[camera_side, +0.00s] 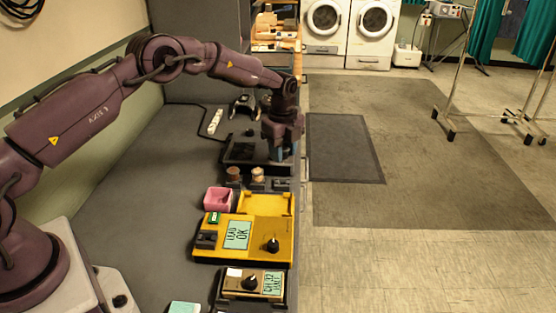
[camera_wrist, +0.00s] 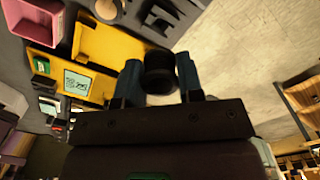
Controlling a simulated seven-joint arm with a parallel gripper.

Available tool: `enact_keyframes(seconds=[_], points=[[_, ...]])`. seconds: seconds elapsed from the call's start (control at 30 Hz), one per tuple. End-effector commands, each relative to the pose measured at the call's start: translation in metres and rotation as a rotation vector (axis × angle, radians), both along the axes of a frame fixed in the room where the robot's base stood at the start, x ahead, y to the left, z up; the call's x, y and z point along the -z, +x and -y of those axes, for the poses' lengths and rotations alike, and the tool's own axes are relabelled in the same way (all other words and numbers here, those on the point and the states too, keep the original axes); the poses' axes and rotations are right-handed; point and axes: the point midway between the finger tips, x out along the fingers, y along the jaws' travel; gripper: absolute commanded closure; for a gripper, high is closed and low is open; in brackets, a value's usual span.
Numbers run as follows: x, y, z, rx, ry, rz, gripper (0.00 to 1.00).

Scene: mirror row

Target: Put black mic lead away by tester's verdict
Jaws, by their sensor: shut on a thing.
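My gripper (camera_side: 280,152) is over a dark tray (camera_side: 243,158) at the far end of the bench. In the wrist view my gripper (camera_wrist: 159,74) is shut, its blue fingers either side of a dark round thing that looks like the black mic lead (camera_wrist: 160,72). The lead's full shape is hidden in both views. The yellow tester (camera_side: 257,240) stands nearer the camera, and its screen (camera_side: 237,235) reads "LEAD OK". The tester also shows at upper left in the wrist view (camera_wrist: 103,47).
A pink bin (camera_side: 217,199) stands behind the tester, with small brown-topped items (camera_side: 257,175) beyond it. A smaller brown device (camera_side: 252,283) with a knob and screen is in front. The grey bench (camera_side: 150,200) is mostly clear at left; open floor lies right.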

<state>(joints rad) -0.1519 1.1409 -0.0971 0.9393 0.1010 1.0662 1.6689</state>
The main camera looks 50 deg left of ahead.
Motion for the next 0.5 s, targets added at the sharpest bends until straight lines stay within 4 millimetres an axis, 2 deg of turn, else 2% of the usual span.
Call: enact_keyframes(seconds=[0.5], points=[[0.044, -0.001, 0.000, 0.003, 0.000, 0.001, 0.92]])
